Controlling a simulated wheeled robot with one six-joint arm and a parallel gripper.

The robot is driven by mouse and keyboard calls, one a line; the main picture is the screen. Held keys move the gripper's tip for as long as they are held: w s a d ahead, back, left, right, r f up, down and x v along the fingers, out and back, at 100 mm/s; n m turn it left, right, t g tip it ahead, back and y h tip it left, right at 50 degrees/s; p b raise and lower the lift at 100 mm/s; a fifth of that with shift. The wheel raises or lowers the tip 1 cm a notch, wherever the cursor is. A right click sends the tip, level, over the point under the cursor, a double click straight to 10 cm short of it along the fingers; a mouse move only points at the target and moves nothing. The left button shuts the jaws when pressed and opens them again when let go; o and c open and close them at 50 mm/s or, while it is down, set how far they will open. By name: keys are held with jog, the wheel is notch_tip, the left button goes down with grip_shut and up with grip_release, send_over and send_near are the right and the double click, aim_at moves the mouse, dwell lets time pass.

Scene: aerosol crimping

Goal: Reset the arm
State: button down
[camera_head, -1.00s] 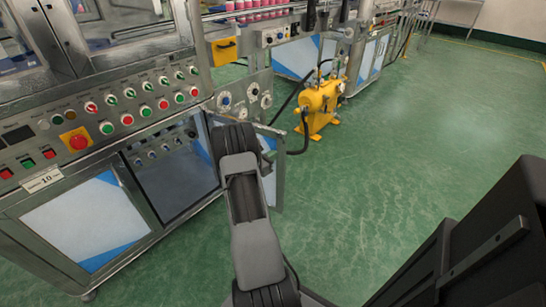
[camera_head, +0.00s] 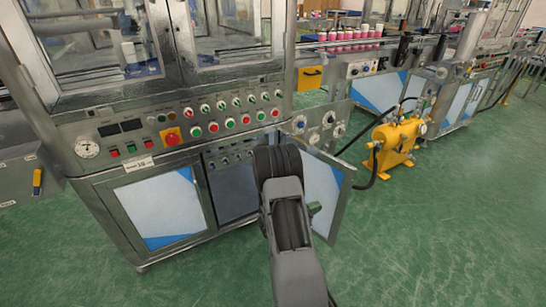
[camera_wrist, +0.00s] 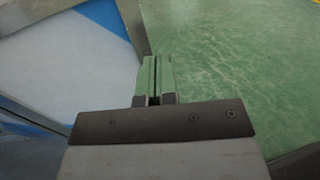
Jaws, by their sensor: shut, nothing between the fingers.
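My gripper (camera_wrist: 152,75) shows in the wrist view with its two green fingers together and nothing between them. It points past the edge of a metal-framed cabinet door with a white and blue panel (camera_wrist: 65,65), with green floor beyond. In the head view my arm reaches forward from the bottom centre toward the machine front. A small green part of my gripper (camera_head: 314,208) shows just right of the arm, in front of the open cabinet door (camera_head: 326,190). The rest of the gripper is hidden behind the arm. I cannot tell whether it touches the door.
The crimping machine's button panel (camera_head: 205,122) stands ahead and left, with an open cabinet bay (camera_head: 232,188) below. A yellow pump (camera_head: 396,140) with black hoses stands on the floor at right. Pink cans (camera_head: 350,35) line the conveyor behind. Floor at lower right (camera_head: 450,230) is clear.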

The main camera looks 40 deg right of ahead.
jog(key=s+a+r+m+g+y+p, duration=0.1)
jog(key=a+r+m+y+p, duration=0.2)
jog(key=r, duration=0.4)
jog(key=a+r+m+g+p, duration=0.1)
jog(key=a+r+m+p, duration=0.1)
jog(key=r+p, duration=0.35)
jog(key=s+a+r+m+t+y+p, duration=0.1)
jog(key=a+r+m+t+y+p, duration=0.4)
jog(key=a+r, duration=0.9)
jog(key=s+a+r+m+t+y+p, duration=0.1)
jog(key=a+r+m+t+y+p, duration=0.4)
jog(key=a+r+y+p, duration=0.4)
jog(key=a+r+p, duration=0.1)
jog(key=a+r, duration=0.4)
jog(key=r, duration=0.1)
jog(key=shift+a+r+y+p, duration=0.3)
jog(key=shift+a+p, duration=0.1)
jog(key=shift+a, duration=0.1)
